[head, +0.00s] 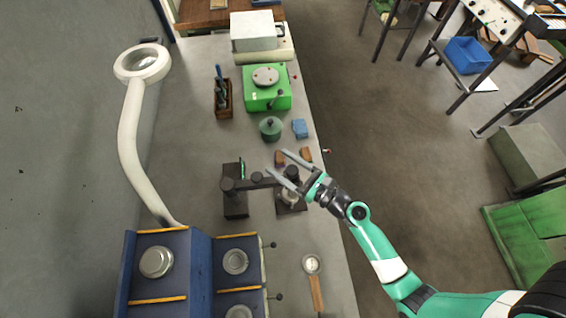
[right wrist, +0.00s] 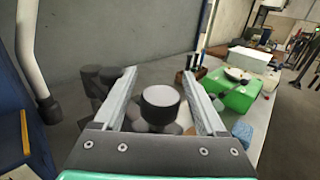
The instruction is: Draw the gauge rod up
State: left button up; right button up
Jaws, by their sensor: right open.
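A dark gauge stand (head: 235,205) with posts and a crossbar stands on the grey bench, and a second dark base (head: 291,209) sits right of it. My right gripper (head: 276,161) reaches in from the right over this stand, with its fingers apart. In the right wrist view a black round knob with a pale flat top (right wrist: 160,97) shows between the open fingers (right wrist: 159,72), apart from both. I cannot tell if this knob tops the gauge rod; the rod's shaft is hidden. Dark posts (right wrist: 100,80) stand left of the fingers. My left gripper is not in view.
A green pot (head: 270,128), a blue block (head: 300,128) and a green machine (head: 266,90) stand farther back. A blue cabinet (head: 200,262) with round gauges and a white lamp arm (head: 132,130) are at left. A wooden-handled dial (head: 313,280) lies in front.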

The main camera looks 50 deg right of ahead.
grip_shut()
dwell(1.3)
